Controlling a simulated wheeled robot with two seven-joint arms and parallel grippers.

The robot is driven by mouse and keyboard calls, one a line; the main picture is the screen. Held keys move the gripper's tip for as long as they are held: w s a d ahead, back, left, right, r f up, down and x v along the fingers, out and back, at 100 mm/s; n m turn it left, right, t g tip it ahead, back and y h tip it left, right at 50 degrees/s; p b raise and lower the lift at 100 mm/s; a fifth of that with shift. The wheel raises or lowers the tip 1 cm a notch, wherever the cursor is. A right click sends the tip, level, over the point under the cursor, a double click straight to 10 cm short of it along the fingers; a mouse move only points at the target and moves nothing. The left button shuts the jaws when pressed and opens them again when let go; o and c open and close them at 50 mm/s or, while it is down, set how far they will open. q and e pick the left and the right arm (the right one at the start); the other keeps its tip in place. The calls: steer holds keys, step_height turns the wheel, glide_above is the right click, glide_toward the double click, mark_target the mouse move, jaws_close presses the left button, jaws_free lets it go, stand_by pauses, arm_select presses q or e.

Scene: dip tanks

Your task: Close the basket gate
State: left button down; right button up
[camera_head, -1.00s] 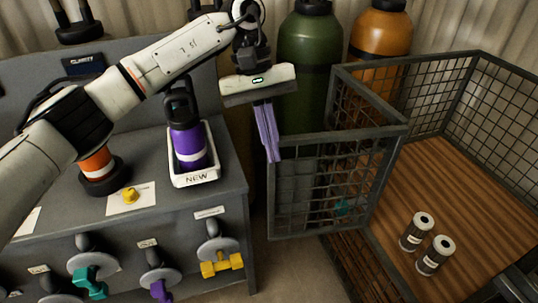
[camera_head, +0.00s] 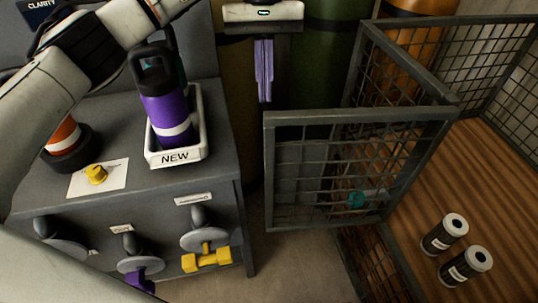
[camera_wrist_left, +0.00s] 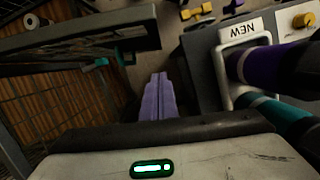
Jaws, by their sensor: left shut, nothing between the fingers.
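The basket gate (camera_head: 290,228) is a grey-framed mesh panel that stands open, swung out to the left from the wire basket (camera_head: 412,60). A teal piece (camera_head: 357,199) shows low on the gate; it also shows in the left wrist view (camera_wrist_left: 97,63). My left gripper (camera_head: 264,96) has purple fingers that are shut and empty. They point down, with the tips just above the gate's top left corner in the head view, apart from it in the picture. In the left wrist view, the fingers (camera_wrist_left: 160,80) lie right of the gate's top bar (camera_wrist_left: 75,40). My right gripper is out of view.
Two labelled cylinders (camera_head: 455,250) sit on the basket's wooden floor. A grey bench (camera_head: 110,190) at left holds a purple bottle (camera_head: 168,105) in a "NEW" tray (camera_head: 200,147). Green and orange tanks stand behind. Bare floor (camera_head: 290,265) lies between bench and gate.

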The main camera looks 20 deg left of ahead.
mark_target(268, 148)
arm_select(q)
steer(key=s+d+f, duration=0.1)
steer(key=s+f, duration=0.1)
steer(key=f, duration=0.1)
steer(key=s+f, duration=0.2)
steer(key=f, duration=0.2)
steer(key=s+d+f, duration=0.1)
steer(key=s+f, duration=0.1)
steer(key=f, duration=0.1)
steer(key=shift+d+f, duration=0.35)
